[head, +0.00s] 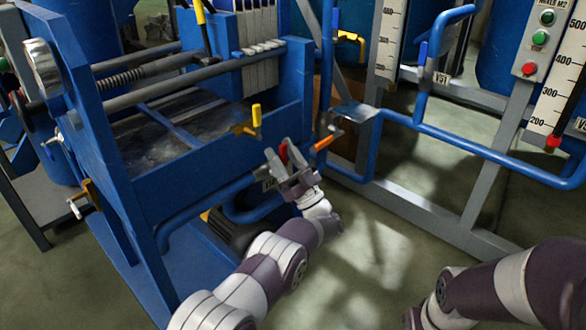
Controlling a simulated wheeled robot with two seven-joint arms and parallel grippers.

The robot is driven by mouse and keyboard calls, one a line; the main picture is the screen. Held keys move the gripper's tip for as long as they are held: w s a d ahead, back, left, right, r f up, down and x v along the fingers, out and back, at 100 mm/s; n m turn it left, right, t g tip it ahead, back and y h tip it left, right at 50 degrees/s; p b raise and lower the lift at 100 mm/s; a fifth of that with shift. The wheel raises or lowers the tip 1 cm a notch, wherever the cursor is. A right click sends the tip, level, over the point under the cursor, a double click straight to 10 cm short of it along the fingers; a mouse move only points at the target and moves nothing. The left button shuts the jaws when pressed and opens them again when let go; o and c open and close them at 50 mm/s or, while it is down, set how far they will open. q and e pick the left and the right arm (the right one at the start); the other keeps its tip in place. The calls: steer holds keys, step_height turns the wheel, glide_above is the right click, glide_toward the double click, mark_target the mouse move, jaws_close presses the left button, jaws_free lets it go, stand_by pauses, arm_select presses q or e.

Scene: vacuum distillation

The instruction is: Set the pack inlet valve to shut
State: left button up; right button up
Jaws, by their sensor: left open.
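My left gripper (284,158) is at the front right corner of the blue press frame. Its fingers are apart, with a small red part (283,152) showing between them. I cannot tell whether they touch it. A valve with an orange lever (323,143) sits on the pipe just right of the gripper. The gripper and wrist hide part of the pipework and most of a label plate (268,184), so I cannot tell which valve is the pack inlet valve. My right arm shows at the lower right; its gripper is out of view.
A yellow-handled valve (256,117) stands on the press frame (130,210), above and left of my gripper. A button box (538,42) is at upper right. Floor (380,265) between my arms is clear.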

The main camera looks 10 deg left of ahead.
arm_select(q)
steer(key=p+v, duration=0.2)
steer(key=v, duration=0.9)
steer(key=shift+f, duration=0.1)
